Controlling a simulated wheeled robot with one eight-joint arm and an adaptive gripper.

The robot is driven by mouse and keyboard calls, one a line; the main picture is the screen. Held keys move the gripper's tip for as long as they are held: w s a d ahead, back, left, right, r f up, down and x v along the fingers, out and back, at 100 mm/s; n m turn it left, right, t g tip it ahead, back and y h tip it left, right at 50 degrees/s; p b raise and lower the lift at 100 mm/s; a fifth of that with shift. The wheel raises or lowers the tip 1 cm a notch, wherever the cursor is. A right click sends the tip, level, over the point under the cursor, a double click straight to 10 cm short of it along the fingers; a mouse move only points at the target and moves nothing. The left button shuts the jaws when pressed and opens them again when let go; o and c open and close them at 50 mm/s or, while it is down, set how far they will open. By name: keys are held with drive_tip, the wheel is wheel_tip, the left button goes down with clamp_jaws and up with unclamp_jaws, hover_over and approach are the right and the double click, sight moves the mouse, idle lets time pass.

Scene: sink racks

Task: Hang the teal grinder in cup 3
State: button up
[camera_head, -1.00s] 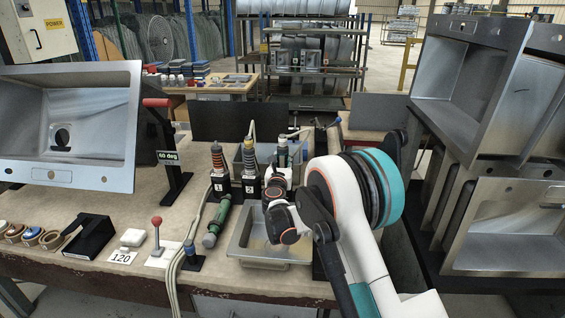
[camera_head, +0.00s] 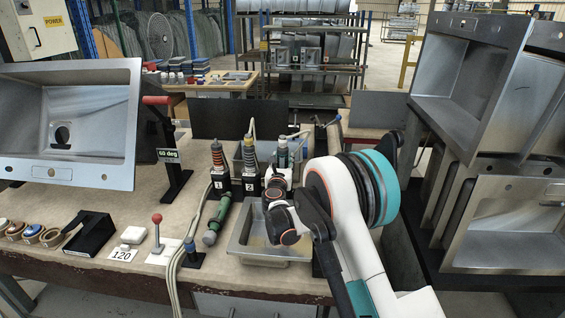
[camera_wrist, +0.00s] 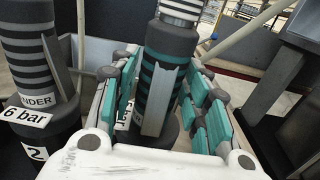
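The teal grinder (camera_head: 283,152), dark with teal bands, stands upright in the rightmost holder of the row, right of the cup marked 2 (camera_head: 251,186). Its own cup is mostly hidden behind my arm, so its number does not show. In the wrist view the teal grinder (camera_wrist: 166,75) rises between the two fingers of my gripper (camera_wrist: 165,100). The teal-padded fingers stand apart on either side of it, with a gap visible at the left. My gripper appears open around it. In the head view the fingertips are hidden behind my wrist.
A small steel basin (camera_head: 262,250) is below my wrist. Large steel sinks (camera_head: 505,215) stand at the right.

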idle(0.3)
drive_tip(key=s, duration=1.2)
drive_tip(key=shift+a, duration=0.2)
